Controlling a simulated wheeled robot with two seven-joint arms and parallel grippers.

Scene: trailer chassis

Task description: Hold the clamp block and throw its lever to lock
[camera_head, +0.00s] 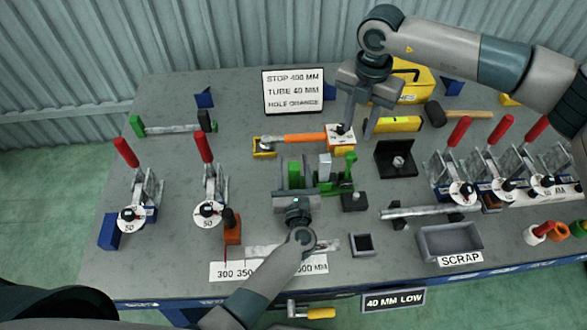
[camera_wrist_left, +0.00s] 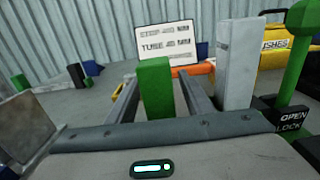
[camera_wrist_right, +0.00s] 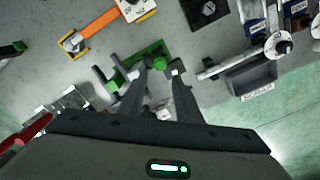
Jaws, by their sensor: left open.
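The green clamp block (camera_head: 294,174) stands near the table's middle; it also shows in the left wrist view (camera_wrist_left: 156,88). A pale metal upright (camera_head: 325,165) and a green lever (camera_head: 350,163) stand to its right. The lever appears upright in the left wrist view (camera_wrist_left: 298,55), beside a dark OPEN/LOCK label (camera_wrist_left: 290,122). My left gripper (camera_head: 295,170) is open, with its fingers on either side of the green block; I cannot tell if they touch it. My right gripper (camera_head: 358,125) is open and empty, pointing down above the table behind the lever.
An orange-handled tool (camera_head: 300,138) lies behind the clamp. A black bracket (camera_head: 395,160) stands to the right, near a metal tube (camera_head: 430,210) and the scrap tray (camera_head: 450,242). Toggle clamps with red handles (camera_head: 204,147) stand on both sides. A small open box (camera_head: 362,244) is in front.

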